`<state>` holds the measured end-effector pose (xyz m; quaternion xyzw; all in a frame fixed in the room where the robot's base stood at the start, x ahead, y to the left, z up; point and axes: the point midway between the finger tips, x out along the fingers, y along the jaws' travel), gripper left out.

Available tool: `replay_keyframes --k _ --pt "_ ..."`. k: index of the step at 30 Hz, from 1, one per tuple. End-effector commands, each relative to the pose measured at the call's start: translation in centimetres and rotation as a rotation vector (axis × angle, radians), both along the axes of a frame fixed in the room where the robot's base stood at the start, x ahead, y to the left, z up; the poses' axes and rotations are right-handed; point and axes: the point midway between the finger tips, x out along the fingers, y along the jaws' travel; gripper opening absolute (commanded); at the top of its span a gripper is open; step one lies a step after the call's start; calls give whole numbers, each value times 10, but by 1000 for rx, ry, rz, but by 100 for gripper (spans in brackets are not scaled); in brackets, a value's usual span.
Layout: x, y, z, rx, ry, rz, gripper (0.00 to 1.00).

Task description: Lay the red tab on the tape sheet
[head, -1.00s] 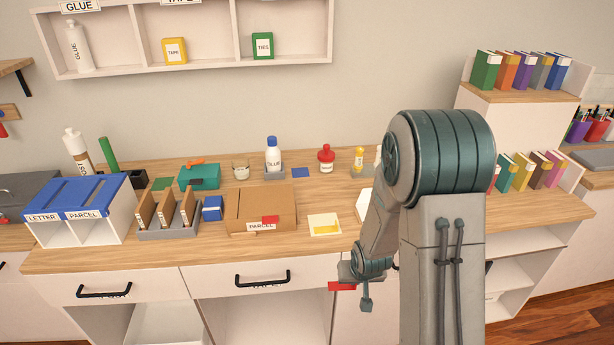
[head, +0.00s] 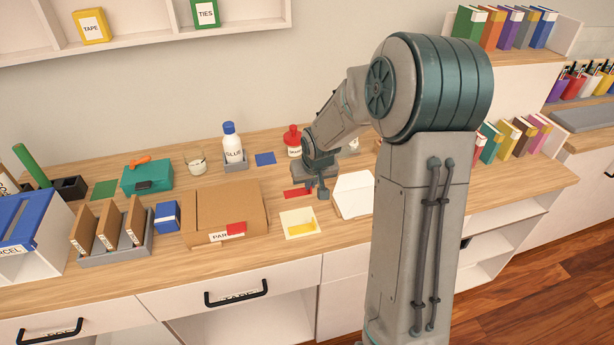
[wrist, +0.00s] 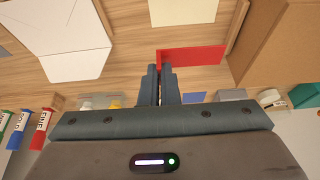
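My gripper (head: 320,190) is over the counter, beyond the tape sheet, pointing down. Its fingers (wrist: 161,84) are close together on one end of the flat red tab (wrist: 193,57), which sticks out to one side. In the head view the red tab (head: 297,193) shows just behind the sheet; its exact height above the wood is hard to tell. The tape sheet (head: 292,217) is a cream square with a yellow strip, lying on the counter right of the parcel box. A plain corner of the sheet (wrist: 188,8) shows at the top of the wrist view.
The brown parcel box (head: 205,205) with a red piece (head: 236,228) on its front edge stands left of the sheet. A white angular object (head: 353,193) lies to the right.

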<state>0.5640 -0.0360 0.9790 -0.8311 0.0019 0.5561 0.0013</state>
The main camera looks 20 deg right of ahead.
Motion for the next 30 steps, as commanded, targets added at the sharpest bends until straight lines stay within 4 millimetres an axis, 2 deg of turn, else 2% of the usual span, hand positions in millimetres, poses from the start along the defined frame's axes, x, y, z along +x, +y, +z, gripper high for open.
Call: replay_keyframes --k 8,24,30 --pt "0 6 -19 0 0 11 0" --pt "0 3 -74 1 0 5 0" --pt "0 3 -84 0 0 4 0"
